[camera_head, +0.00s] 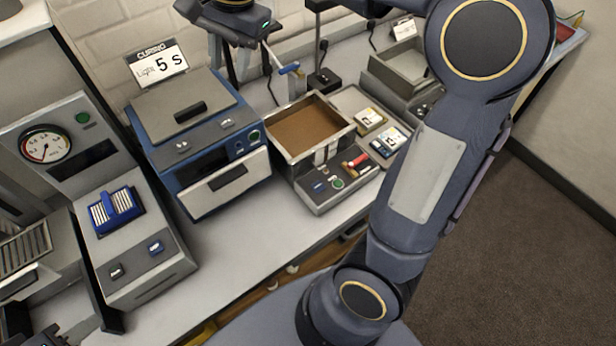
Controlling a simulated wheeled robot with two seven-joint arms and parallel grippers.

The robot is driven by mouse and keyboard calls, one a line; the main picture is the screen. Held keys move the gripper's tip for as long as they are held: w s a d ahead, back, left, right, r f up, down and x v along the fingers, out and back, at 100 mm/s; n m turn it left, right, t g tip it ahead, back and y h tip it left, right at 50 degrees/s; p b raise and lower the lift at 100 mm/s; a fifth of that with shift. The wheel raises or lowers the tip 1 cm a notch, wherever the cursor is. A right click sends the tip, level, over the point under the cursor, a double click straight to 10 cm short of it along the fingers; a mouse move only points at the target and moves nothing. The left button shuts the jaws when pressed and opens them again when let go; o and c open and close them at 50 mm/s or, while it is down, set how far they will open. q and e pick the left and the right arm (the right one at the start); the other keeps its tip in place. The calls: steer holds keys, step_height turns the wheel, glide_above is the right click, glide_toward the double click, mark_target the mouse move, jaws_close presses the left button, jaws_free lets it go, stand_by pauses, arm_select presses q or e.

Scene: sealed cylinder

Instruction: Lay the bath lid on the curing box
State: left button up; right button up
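The curing box (213,160) is blue and grey, with a white front panel, under a sign reading "CURING Light 5 s". A flat grey lid (160,108) with a black bar handle lies on its top; I cannot tell whether it is the bath lid. A grey box with an open top and brown inside (322,148) stands to its right; no lid lies on that box. My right gripper (230,72) points down behind the curing box, above the lid's far right side, fingers apart and empty. A dark part at the bottom left edge seems to be my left gripper (40,339), mostly cut off.
A grey gauge unit (45,147) with a blue ribbed block (114,208) stands left. The bench's front strip is clear.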

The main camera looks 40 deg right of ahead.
steer(key=s+f+n+t+y, duration=0.1)
steer(key=s+f+n, duration=0.4)
steer(key=s, duration=0.5)
steer(key=s+f+n+t, duration=0.3)
steer(key=s+f+n, duration=0.2)
steer(key=s+f, duration=0.3)
steer(key=s, duration=0.3)
steer(key=shift+s+d+f+y, duration=0.15)
steer(key=shift+d+f+y, duration=0.15)
steer(key=shift+d+y, duration=0.1)
steer(key=shift+f, duration=0.1)
